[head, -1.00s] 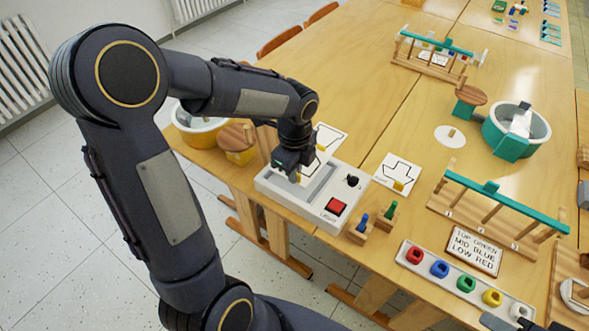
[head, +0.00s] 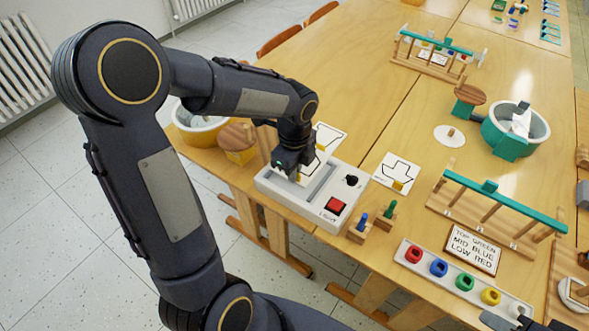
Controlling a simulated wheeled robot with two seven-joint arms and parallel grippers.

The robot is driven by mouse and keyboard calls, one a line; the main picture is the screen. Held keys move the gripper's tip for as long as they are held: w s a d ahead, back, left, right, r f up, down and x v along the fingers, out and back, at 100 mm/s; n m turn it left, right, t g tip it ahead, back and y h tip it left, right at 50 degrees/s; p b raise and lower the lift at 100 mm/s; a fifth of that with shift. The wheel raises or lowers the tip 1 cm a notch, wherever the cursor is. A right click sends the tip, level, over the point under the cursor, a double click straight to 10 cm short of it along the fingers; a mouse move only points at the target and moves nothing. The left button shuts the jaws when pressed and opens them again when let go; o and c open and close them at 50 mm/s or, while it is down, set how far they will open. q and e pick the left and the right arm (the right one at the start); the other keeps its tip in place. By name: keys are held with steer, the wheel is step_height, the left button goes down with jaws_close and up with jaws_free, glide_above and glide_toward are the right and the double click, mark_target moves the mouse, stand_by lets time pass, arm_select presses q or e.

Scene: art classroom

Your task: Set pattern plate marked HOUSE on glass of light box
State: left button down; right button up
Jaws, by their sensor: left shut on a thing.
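The light box (head: 265,184) is a pale grey box with a red button and a black knob, near the table's front left edge. My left gripper (head: 291,174) is over its glass, shut on a white plate (head: 312,169) with black lines and a yellow grip. The gripper hides much of that plate, and I cannot read its marking or tell whether it touches the glass. Another white plate (head: 329,136) lies just behind. A plate with an arrow outline (head: 392,166) lies right of the box. Dark parts at the bottom right edge may be my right gripper (head: 525,325).
A rack (head: 490,205) and a tray of coloured rings (head: 450,280) are farther right.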

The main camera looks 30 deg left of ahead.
arm_select(q)
steer(key=shift+f, duration=0.3)
steer(key=shift+f+b, duration=0.35)
steer(key=shift+f, duration=0.15)
stand_by(1.1)
steer(key=shift+f+b, duration=0.45)
steer(key=shift+f, duration=0.2)
steer(key=shift+f, duration=0.6)
stand_by(1.0)
stand_by(0.3)
steer(key=c, duration=1.5)
jaws_free()
